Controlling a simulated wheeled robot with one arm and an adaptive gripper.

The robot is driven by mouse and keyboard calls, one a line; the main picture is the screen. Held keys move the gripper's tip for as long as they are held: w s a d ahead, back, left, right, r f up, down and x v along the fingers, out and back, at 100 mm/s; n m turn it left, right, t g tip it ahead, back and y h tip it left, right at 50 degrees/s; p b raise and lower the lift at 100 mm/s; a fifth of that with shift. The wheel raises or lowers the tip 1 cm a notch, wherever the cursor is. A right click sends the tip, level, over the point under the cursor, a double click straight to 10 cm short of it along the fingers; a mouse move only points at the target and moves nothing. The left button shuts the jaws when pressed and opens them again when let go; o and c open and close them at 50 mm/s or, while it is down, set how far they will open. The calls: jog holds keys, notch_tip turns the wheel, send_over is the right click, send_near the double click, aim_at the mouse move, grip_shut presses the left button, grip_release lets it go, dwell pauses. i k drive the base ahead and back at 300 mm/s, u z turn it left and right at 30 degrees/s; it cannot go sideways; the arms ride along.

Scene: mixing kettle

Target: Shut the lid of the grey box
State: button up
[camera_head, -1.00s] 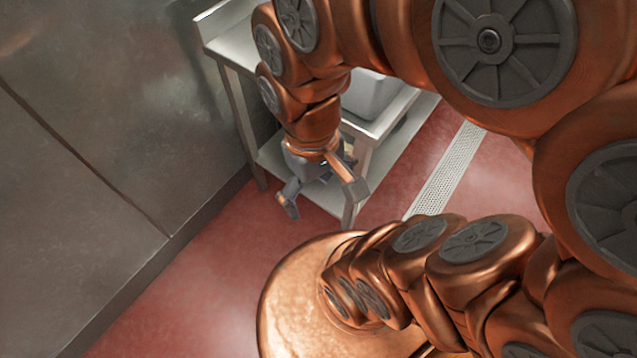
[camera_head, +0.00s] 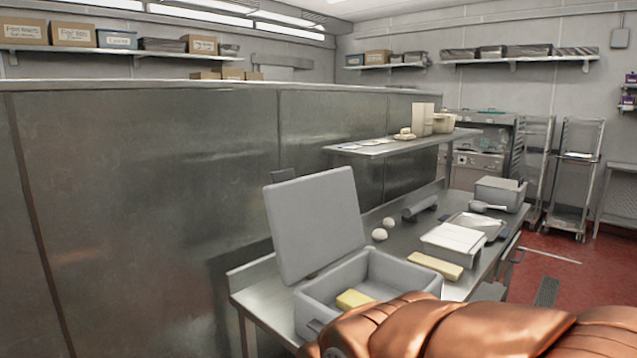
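The grey box (camera_head: 312,303) stands on the near end of the steel table in the head view. Its lid (camera_head: 315,222) is open and stands up, leaning back on the left side of the box. A yellow block (camera_head: 354,299) lies inside the box. My copper arm crosses the bottom right of the view and hides the front right part of the box. My gripper is outside the view.
The steel table (camera_head: 259,294) also carries a butter-coloured block (camera_head: 435,266), white eggs (camera_head: 380,234), a white-topped container (camera_head: 453,241) and a smaller grey box (camera_head: 500,194). A shelf (camera_head: 405,146) hangs over the table. A tall steel partition (camera_head: 130,190) stands at left. Red floor (camera_head: 580,262) is open at right.

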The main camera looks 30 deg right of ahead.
aim_at(316, 220)
jog(key=k, duration=0.85)
jog(key=z, duration=0.65)
jog(key=i, duration=1.1)
jog(key=u, duration=0.25)
